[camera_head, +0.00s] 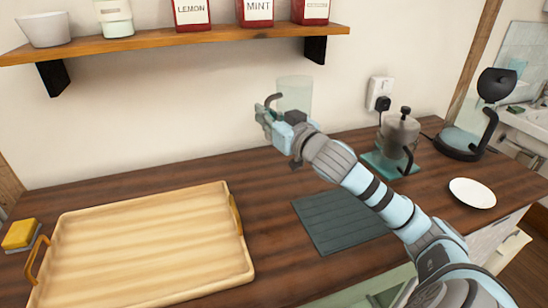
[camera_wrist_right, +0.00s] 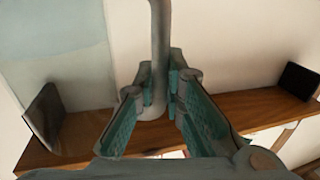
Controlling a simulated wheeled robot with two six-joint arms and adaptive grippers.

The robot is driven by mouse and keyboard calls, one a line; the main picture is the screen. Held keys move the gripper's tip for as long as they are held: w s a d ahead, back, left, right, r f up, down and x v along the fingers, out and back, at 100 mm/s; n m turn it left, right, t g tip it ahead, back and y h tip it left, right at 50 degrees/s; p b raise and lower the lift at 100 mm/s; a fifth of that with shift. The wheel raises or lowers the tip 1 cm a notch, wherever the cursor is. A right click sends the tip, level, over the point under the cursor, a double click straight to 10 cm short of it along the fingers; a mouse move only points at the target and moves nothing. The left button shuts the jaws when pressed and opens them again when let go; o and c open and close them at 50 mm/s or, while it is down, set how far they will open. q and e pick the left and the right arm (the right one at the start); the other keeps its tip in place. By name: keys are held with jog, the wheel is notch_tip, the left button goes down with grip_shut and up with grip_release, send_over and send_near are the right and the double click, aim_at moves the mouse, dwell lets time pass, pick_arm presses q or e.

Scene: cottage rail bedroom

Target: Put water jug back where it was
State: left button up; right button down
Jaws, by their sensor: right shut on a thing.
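The water jug (camera_head: 294,92) is a pale translucent vessel, held upright in the air in front of the back wall, above the counter and below the wall shelf. My right gripper (camera_head: 270,108) is shut on its dark handle at the left side of the jug. In the right wrist view, the grey handle (camera_wrist_right: 159,50) runs between the two teal-padded fingers of my right gripper (camera_wrist_right: 172,95). The jug's clear wall (camera_wrist_right: 60,60) fills the upper left there. My left gripper is out of view.
A wall shelf (camera_head: 170,43) with canisters is above. The counter behind the mat is bare.

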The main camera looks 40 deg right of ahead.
notch_tip(320, 180, down, 8)
jog(key=s+b, duration=0.1)
jog(key=b, duration=0.2)
jog(key=shift+s, duration=0.25)
jog(key=c, duration=1.7)
grip_release()
jog(key=shift+f, duration=0.15)
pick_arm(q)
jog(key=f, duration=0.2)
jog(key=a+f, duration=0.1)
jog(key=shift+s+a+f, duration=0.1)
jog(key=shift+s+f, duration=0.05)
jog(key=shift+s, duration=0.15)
